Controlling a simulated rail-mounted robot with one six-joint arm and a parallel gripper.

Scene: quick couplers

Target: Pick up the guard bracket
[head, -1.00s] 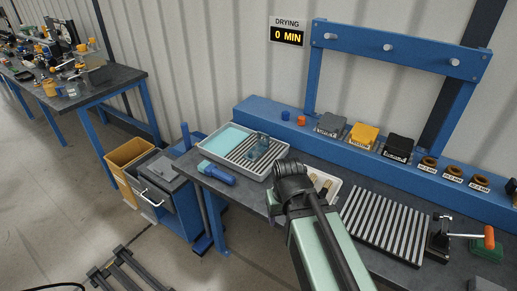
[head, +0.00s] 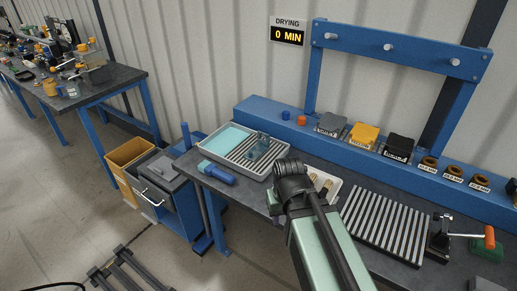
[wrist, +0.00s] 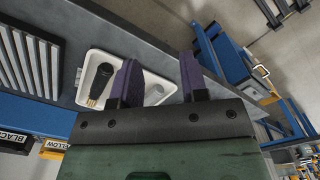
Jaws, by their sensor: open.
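I cannot single out the guard bracket with certainty in either view. My gripper (wrist: 158,78) shows in the wrist view with two purple fingers apart and nothing held between them. Beyond the fingers is a small white tray (wrist: 86,62) holding a black fitting with brass prongs (wrist: 100,85) and a pale piece (wrist: 155,94) partly hidden by a finger. In the head view my arm covers the gripper and part of this white tray (head: 335,188). A bluish see-through piece (head: 259,146) stands on the ribbed tray (head: 222,155) at the left.
A blue-handled tool (head: 217,172) lies near the bench's left edge. Coloured blocks (head: 364,135) and brown rings (head: 428,164) line the blue shelf. A blue frame (head: 400,47) rises behind.

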